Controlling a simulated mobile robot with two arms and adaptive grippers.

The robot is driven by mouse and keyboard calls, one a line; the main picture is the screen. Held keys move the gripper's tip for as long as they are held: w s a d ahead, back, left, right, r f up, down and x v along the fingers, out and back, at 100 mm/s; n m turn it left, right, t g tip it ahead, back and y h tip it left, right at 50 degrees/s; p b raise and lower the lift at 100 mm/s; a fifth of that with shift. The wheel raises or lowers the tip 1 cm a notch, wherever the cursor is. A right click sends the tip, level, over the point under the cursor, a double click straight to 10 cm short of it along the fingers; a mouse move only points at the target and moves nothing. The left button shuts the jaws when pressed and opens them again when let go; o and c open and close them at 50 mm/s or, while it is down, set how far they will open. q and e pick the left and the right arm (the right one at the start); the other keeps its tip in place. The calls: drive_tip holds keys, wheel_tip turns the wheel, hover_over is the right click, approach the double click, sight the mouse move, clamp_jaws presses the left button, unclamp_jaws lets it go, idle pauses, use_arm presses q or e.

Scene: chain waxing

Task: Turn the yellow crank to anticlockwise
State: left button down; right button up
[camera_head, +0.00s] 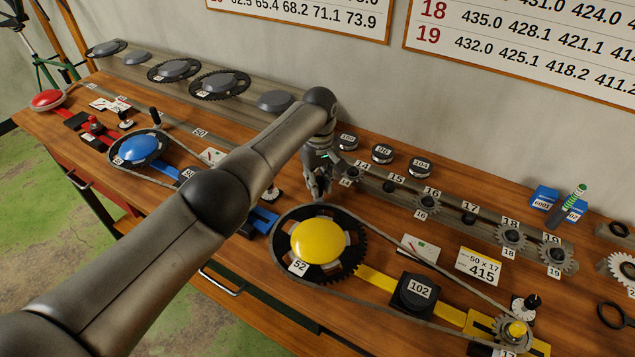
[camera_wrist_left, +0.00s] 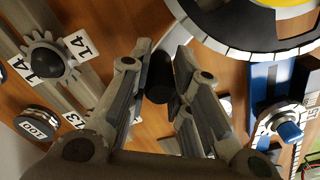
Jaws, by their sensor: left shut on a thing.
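The yellow crank (camera_head: 318,242) is a toothed black chainring with a domed yellow hub and a "52" tag, lying on the wooden bench. A chain runs from it to a small yellow-hubbed sprocket (camera_head: 515,329) at lower right. My left gripper (camera_head: 318,190) reaches down at the ring's far edge. In the left wrist view the ring (camera_wrist_left: 218,28) is at upper right. There, my left gripper (camera_wrist_left: 162,58) is shut on a black upright handle (camera_wrist_left: 159,80). The handle's base and its join to the crank are hidden. My right gripper is not in view.
A blue-hubbed crank (camera_head: 139,148) with its own chain lies to the left, and a red dome (camera_head: 47,98) is beyond it. A rail of small numbered sprockets (camera_head: 428,201) runs behind the yellow crank. A block marked 102 (camera_head: 417,292) stands inside the chain loop.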

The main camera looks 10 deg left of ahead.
use_arm(q)
drive_tip(key=shift+w, duration=0.1)
drive_tip(key=c, duration=1.3)
unclamp_jaws()
wheel_tip(320, 180, up, 12)
